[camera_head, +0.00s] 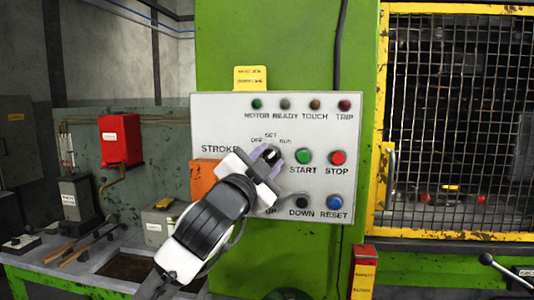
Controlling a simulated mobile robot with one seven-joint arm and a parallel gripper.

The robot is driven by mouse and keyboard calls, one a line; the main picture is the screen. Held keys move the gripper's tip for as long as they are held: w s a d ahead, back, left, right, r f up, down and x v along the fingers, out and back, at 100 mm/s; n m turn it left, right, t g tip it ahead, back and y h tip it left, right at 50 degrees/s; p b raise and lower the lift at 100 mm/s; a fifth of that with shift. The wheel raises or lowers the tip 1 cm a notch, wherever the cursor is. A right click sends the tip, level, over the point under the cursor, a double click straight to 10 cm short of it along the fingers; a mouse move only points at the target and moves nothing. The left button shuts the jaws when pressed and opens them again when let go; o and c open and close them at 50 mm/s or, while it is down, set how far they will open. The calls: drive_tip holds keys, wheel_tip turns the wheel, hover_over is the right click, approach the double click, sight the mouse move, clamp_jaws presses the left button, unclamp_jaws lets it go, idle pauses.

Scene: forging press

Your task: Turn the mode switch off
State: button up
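The white control panel (235,110) is mounted on a green column in the middle of the view. The mode switch (270,154) is a small dark knob under the labels OFF, SET and RUN, left of the green START button. My gripper (267,156) is at the panel, with its pale purple fingertips on either side of the knob. I cannot tell whether the fingers touch it. The knob is mostly covered by the fingers, and its pointing direction cannot be read.
The green START button (304,156), red STOP button (338,158), black DOWN button (302,202) and blue RESET button (334,202) are close to the right. An orange box (204,178) is left of my gripper. A yellow-framed mesh guard (460,110) stands at the right.

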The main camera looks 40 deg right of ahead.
drive_tip(key=shift+d, duration=0.1)
drive_tip(key=shift+c, duration=0.4)
drive_tip(key=c, duration=0.5)
drive_tip(key=shift+n+b, duration=0.3)
drive_tip(key=shift+d+f+n+t+b, duration=0.15)
drive_tip(key=shift+n+t+b, duration=0.45)
drive_tip(key=shift+n, duration=0.6)
drive_tip(key=n+t, duration=0.1)
drive_tip(key=n, duration=0.2)
drive_tip(key=n+t+y+b, duration=0.1)
drive_tip(key=n+t, duration=0.1)
drive_tip(key=n, duration=0.1)
drive_tip(key=n+t+y, duration=0.1)
drive_tip(key=n, duration=0.3)
drive_tip(key=n+t+y, duration=0.2)
drive_tip(key=n, duration=0.2)
drive_tip(key=shift+s+t, duration=0.1)
drive_tip(key=shift+t, duration=0.2)
drive_tip(key=n+y, duration=0.2)
drive_tip(key=n, duration=0.2)
drive_tip(key=n+t+y, duration=0.1)
drive_tip(key=n, duration=0.3)
drive_tip(key=shift+y, duration=0.4)
drive_tip(key=shift+n, duration=0.3)
